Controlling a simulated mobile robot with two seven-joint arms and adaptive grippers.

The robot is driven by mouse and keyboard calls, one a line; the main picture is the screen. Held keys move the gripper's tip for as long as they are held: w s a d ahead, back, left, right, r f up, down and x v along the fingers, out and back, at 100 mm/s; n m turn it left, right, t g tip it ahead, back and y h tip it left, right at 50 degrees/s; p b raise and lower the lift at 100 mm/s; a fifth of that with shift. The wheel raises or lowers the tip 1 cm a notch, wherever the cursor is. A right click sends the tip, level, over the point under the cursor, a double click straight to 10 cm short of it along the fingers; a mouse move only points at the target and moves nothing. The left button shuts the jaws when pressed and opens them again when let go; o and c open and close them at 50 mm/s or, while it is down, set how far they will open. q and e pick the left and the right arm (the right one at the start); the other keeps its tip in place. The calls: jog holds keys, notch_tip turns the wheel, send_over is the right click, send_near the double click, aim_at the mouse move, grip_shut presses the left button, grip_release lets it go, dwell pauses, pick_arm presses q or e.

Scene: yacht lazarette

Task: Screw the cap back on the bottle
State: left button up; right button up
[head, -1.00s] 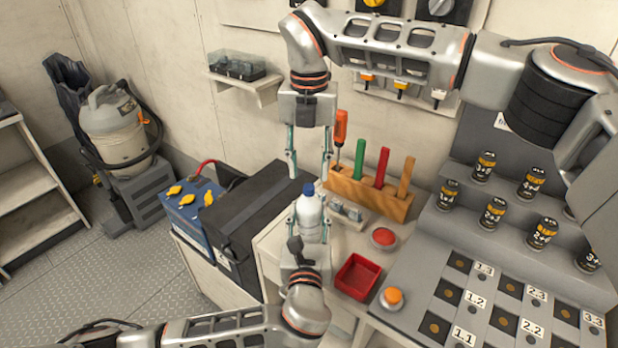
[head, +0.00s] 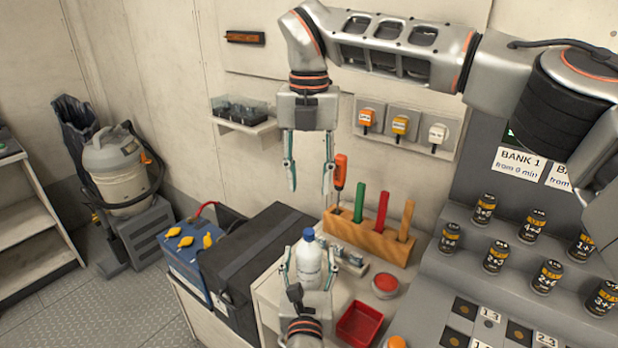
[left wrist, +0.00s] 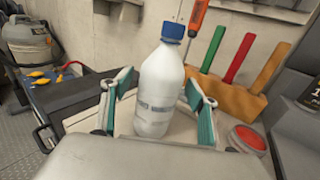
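The white bottle (head: 308,268) stands upright on the bench. The blue cap (head: 308,234) sits on its neck; how tightly it is seated cannot be told. The bottle (left wrist: 160,95) and cap (left wrist: 173,31) also show in the left wrist view. My left gripper (head: 308,256) is open, with one finger on each side of the bottle. In the left wrist view a gap shows between the left finger and the bottle; the right finger is very close to it. My right gripper (head: 309,190) is open and empty, pointing down above the cap and clear of it.
A wooden block (head: 365,236) with a screwdriver and coloured handles stands behind the bottle. A red tray (head: 359,324) and red button (head: 386,283) are at its right. A black box (head: 250,255) and blue battery (head: 187,250) are at left. Labelled cans stand on the right rack.

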pick_arm(q)
jog(key=s, duration=1.2)
jog(key=shift+a, duration=0.25)
